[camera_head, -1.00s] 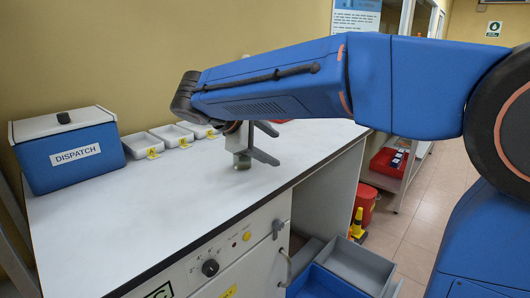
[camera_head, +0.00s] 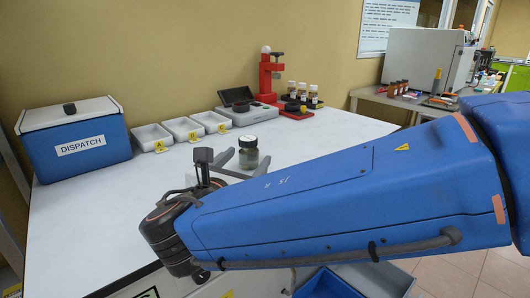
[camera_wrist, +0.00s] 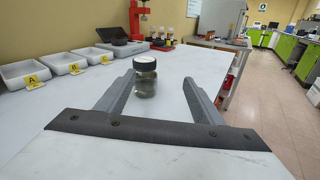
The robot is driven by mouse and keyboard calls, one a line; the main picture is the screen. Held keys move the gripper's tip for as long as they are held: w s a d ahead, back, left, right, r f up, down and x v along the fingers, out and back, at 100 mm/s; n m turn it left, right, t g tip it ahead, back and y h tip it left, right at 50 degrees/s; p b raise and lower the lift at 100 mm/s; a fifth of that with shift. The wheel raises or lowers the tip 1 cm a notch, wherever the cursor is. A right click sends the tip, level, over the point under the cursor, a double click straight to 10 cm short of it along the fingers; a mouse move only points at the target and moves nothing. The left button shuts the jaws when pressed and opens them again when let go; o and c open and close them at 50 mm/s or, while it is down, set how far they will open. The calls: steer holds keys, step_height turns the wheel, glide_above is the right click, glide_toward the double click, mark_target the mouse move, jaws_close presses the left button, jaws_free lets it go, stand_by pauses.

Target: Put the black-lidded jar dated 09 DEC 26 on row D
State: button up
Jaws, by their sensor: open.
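A clear glass jar with a black lid (camera_head: 249,154) stands upright on the white bench top, with dark, murky contents. In the wrist view the jar (camera_wrist: 145,82) is between the far ends of my gripper's two grey fingers, nearer the left one. My gripper (camera_wrist: 158,84) is open and low over the bench, with a gap visible to the right of the jar. In the head view my gripper (camera_head: 244,164) is partly hidden by my arm. No date is readable on the jar, and no row marked D is visible.
Grey trays with yellow tags A (camera_head: 152,137) and B (camera_head: 183,129) line the wall, with a third tray beside them. A blue DISPATCH box (camera_head: 75,145) stands left. A red stand (camera_head: 270,75) and several amber bottles (camera_head: 302,93) are at the back.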

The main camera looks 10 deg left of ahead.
mark_target(247, 143)
steer(key=shift+s+a+n+t+y, duration=0.5)
steer(key=shift+s+a+n+y, duration=0.4)
steer(key=shift+s+a+n, duration=0.25)
steer(key=w, duration=0.7)
steer(key=w+d, duration=0.1)
steer(key=w, duration=0.3)
steer(key=shift+w+r, duration=0.2)
steer(key=shift+w, duration=3.05)
steer(key=c, duration=1.4)
steer(key=shift+o, duration=0.2)
steer(key=shift+r, duration=0.1)
